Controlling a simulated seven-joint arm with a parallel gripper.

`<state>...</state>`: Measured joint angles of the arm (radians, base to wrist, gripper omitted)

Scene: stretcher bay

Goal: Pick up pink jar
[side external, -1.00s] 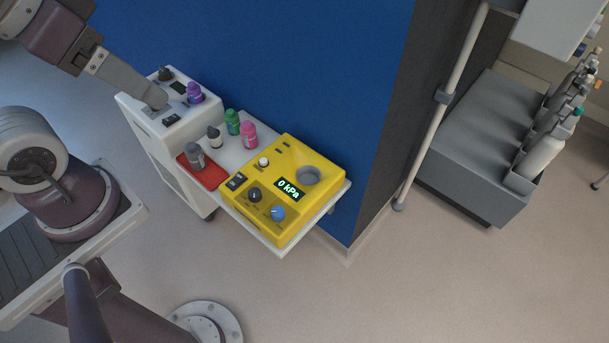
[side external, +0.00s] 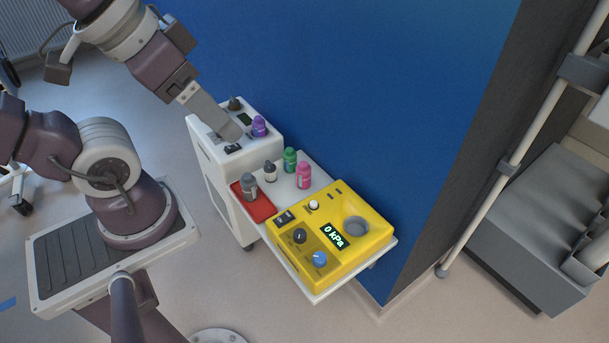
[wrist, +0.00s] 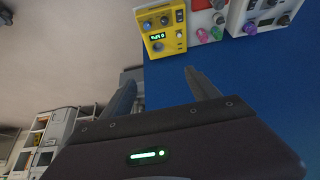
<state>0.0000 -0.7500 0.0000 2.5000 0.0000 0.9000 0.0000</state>
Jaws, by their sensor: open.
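The pink jar (side external: 304,175) stands upright on the white shelf, next to the green jar (side external: 290,159) and just behind the yellow device. It also shows small near the top of the wrist view (wrist: 202,36). My gripper (side external: 229,129) appears over the white cabinet's top in the side view, left of the pink jar and apart from it. In the wrist view my gripper (wrist: 160,78) has its fingers spread wide with nothing between them. The jars lie beyond the fingertips there.
A yellow device (side external: 345,222) reading 0 kPa fills the shelf's near end. A grey jar (side external: 249,186) stands on a red tray (side external: 262,209), with a dropper bottle (side external: 270,171) beside it. A purple jar (side external: 259,126) stands on the white cabinet (side external: 214,171). A blue wall (side external: 350,80) rises behind.

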